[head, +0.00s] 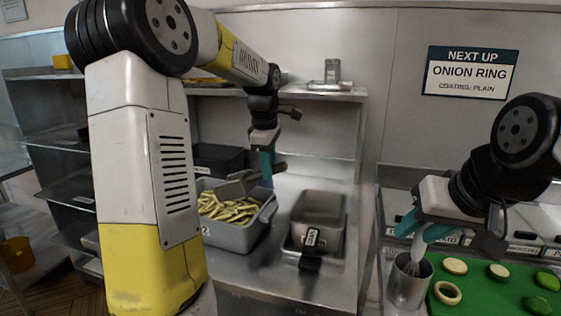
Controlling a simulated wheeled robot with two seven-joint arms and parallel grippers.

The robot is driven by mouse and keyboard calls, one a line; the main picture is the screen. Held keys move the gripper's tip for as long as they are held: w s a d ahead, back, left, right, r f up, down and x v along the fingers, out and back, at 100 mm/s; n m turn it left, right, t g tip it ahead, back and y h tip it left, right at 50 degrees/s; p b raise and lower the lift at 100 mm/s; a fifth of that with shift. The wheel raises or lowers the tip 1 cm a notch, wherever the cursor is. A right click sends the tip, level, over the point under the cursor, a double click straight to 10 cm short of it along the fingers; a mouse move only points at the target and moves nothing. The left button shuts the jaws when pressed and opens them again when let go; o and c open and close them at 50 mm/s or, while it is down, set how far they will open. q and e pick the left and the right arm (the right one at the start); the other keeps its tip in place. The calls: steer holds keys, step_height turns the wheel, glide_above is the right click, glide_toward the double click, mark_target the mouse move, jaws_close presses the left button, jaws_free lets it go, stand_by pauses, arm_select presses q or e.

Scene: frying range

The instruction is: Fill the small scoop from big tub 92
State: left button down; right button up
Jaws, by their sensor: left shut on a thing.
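The big tub (238,238) is grey and holds pale yellow fry-like strips (228,209). Its label is mostly hidden by my left arm; only a "2" shows. My left gripper (267,172) has teal fingers and is above the tub's right rear side. It is shut on the small scoop (238,186), a grey metal piece over the back of the tub. I cannot see whether the scoop holds anything.
A grey metal bin (318,217) with a black-and-white tag stands right of the tub. A dark box (218,158) is behind the tub. A green board (480,297) with sliced vegetables lies at the right. A shelf (310,93) runs behind my left gripper.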

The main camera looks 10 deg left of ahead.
mark_target(256, 173)
arm_select(q)
steer(key=shift+f, duration=3.55)
steer(key=shift+w+a+f, duration=0.1)
steer(key=shift+w+a, duration=0.15)
steer(key=shift+a, duration=1.2)
steer(key=shift+w+a+f, duration=0.1)
steer(key=shift+w+a, duration=0.1)
steer(key=shift+a, duration=1.2)
steer(key=shift+w+a+f, duration=0.1)
steer(key=shift+w+a, duration=0.15)
steer(key=shift+a, duration=1.2)
steer(key=shift+s+d+r+y, duration=0.15)
steer(key=shift+d+r+y, duration=0.65)
steer(key=shift+d+r, duration=0.15)
steer(key=shift+s+d+r+t+y, duration=0.15)
steer(key=shift+d+r+t+y, duration=0.4)
steer(key=shift+d+y, duration=0.55)
steer(key=shift+s+d+r+y, duration=0.15)
steer(key=shift+d+r+y, duration=0.2)
steer(key=shift+d, duration=0.45)
steer(key=shift+s+d+r+y, duration=0.1)
steer(key=shift+d+r+y, duration=0.25)
steer(key=shift+d, duration=0.4)
